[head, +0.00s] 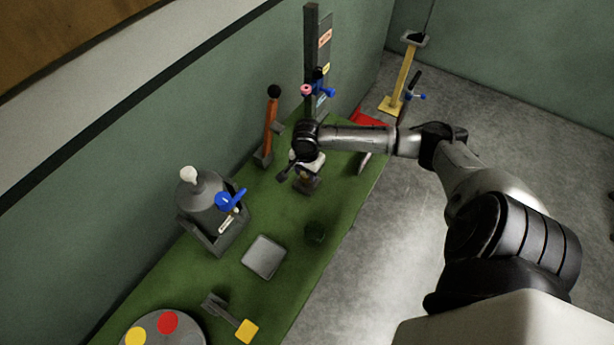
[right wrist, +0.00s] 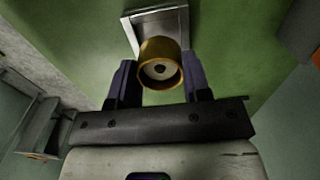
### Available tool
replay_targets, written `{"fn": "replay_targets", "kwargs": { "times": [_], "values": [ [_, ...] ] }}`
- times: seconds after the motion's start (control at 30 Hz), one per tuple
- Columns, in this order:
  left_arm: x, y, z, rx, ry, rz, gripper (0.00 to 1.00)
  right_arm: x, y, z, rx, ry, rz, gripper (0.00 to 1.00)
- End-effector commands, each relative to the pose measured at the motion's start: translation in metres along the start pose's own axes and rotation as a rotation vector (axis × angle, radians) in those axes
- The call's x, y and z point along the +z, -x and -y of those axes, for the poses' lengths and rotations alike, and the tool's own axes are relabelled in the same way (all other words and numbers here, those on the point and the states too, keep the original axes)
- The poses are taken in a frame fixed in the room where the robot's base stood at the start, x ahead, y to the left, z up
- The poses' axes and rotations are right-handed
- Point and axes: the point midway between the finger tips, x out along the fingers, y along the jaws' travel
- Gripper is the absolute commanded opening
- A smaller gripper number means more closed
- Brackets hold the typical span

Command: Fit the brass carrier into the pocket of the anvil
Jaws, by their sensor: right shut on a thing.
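The brass carrier (right wrist: 152,50) is a short brass cup with a pale disc and a dark centre inside. My right gripper (right wrist: 160,82) is shut on it, one dark finger on each side. The gripper also shows in the head view (head: 300,172), low over the bench, where the carrier is mostly hidden. A square grey block with a raised rim, which looks like the anvil (right wrist: 178,22), lies just beyond the carrier in the right wrist view. In the head view the block (head: 308,186) is under the gripper. The carrier overlaps its near edge; I cannot tell whether they touch. My left gripper is not in view.
On the green bench stand a grey vessel (head: 203,190) with a blue handle, an orange lever (head: 270,125) and a dark post (head: 311,50). The wall runs along the left.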

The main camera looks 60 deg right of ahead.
Motion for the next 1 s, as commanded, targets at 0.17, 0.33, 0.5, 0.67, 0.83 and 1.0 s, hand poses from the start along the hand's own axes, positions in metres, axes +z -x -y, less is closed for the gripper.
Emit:
{"fn": "replay_targets", "kwargs": {
  "times": [0.17, 0.33, 0.5, 0.67, 0.83, 1.0],
  "values": [
    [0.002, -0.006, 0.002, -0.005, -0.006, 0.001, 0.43, 0.0, -0.025, -0.001, 0.001, -0.001, 0.0, 0.2],
    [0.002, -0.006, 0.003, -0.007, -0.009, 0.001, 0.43, 0.0, -0.03, -0.001, -0.001, 0.0, 0.0, 0.2],
    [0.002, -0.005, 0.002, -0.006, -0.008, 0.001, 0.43, 0.0, -0.03, -0.001, 0.0, 0.0, 0.0, 0.2],
    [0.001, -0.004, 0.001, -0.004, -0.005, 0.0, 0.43, 0.0, -0.033, -0.001, 0.0, 0.0, -0.001, 0.47],
    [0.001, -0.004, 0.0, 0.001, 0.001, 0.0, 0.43, 0.0, -0.033, -0.001, 0.0, 0.0, -0.001, 0.63],
    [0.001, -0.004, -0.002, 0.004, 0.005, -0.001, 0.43, 0.0, -0.033, -0.001, 0.0, 0.0, -0.001, 0.69]
  ]
}}
